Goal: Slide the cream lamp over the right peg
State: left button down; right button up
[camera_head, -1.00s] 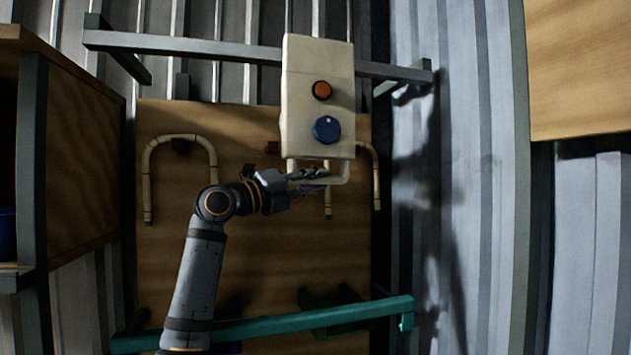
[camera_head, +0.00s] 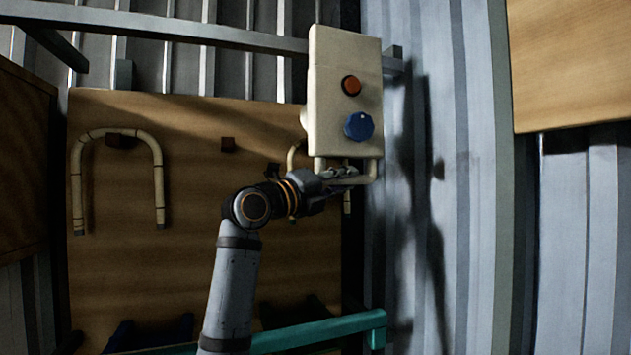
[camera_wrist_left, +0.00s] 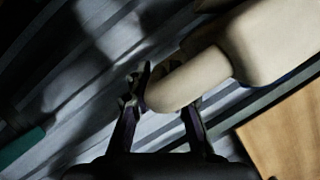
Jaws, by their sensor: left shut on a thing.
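The cream lamp (camera_head: 342,60) is a tall pale box with an orange button, a blue knob and a bar handle along its bottom. My left gripper (camera_head: 335,177) is shut on that handle and holds the lamp upright in front of the wooden board's right edge. In the left wrist view the gripper's fingers (camera_wrist_left: 163,108) lie on both sides of the rounded cream handle (camera_wrist_left: 190,80). A left peg (camera_head: 121,141) and a middle peg (camera_head: 227,144) show on the board. The right peg is not visible; the lamp covers part of the board's right side. My right gripper is out of view.
A U-shaped rattan piece (camera_head: 158,165) hangs at the left peg. Another bent rattan piece (camera_head: 347,203) is mostly hidden behind the lamp and gripper. A grey rail (camera_head: 200,30) crosses above the board (camera_head: 200,240), and a teal bar (camera_head: 320,332) crosses below. Corrugated wall stands at the right.

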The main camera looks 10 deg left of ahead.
pick_arm(q)
jog(key=shift+w+d+f, duration=0.1)
jog(key=shift+w+d, duration=0.25)
jog(key=shift+d, duration=0.2)
jog(key=shift+w+d, duration=0.4)
jog(key=shift+d, duration=0.2)
jog(key=shift+w+d, duration=0.15)
jog(key=shift+d, duration=0.05)
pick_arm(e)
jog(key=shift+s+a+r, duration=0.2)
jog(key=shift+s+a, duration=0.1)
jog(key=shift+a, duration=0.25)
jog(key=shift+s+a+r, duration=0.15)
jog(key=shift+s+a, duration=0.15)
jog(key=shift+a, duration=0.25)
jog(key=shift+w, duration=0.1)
